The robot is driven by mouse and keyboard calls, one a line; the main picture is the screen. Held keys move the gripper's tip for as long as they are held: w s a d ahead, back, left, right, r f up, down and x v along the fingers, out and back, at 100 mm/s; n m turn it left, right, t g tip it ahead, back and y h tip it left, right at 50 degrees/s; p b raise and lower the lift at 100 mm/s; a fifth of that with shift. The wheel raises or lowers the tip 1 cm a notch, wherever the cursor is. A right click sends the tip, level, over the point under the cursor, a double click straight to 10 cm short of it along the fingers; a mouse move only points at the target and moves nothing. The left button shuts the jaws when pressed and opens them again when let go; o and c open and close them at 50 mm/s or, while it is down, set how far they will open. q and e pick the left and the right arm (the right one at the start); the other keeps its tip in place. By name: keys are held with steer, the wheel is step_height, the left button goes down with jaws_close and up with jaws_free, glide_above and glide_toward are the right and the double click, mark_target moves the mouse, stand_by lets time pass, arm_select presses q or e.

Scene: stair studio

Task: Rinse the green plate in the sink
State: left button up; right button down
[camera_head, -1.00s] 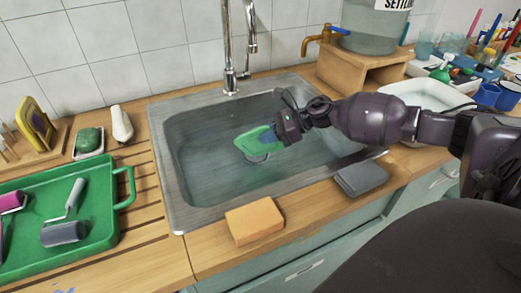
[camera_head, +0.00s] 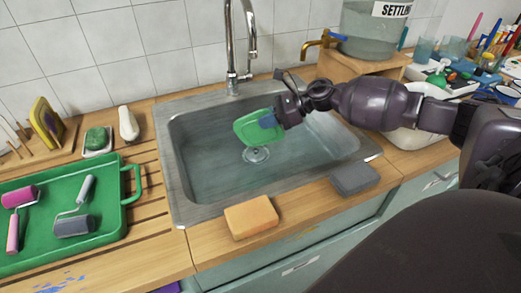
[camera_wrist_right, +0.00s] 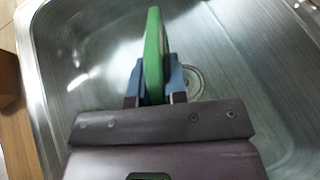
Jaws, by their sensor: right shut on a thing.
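The green plate (camera_head: 254,128) is held in my right gripper (camera_head: 270,121) over the sink basin. In the right wrist view the plate (camera_wrist_right: 154,55) stands edge-on between the two blue-grey fingers of the right gripper (camera_wrist_right: 154,80), which are shut on it. The metal sink (camera_head: 192,190) lies below, with its round drain (camera_head: 256,155) just under the plate. The plate looks raised above the basin floor. The tap (camera_head: 231,50) stands behind the basin, to the left of the plate. No running water can be made out. My left gripper is not in view.
An orange sponge (camera_head: 251,216) and a grey block (camera_head: 355,178) lie on the front counter edge. A green tray (camera_head: 105,225) with paint rollers is at left. A water tank (camera_head: 375,30) with a brass tap stands back right. The left basin half is free.

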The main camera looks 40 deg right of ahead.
mark_target(266, 109)
step_height(266, 109, up, 2)
steer(key=shift+r+p, duration=0.1)
steer(key=shift+p, duration=0.2)
steer(key=shift+r+p, duration=0.4)
steer(key=shift+r, duration=0.6)
steer(key=shift+r+p, duration=0.55)
steer(key=shift+r, duration=0.75)
steer(key=shift+r+p, duration=0.6)
steer(key=shift+r, duration=1.5)
steer(key=shift+r+p, duration=0.4)
steer(key=shift+r, duration=0.15)
steer(key=shift+r, duration=0.1)
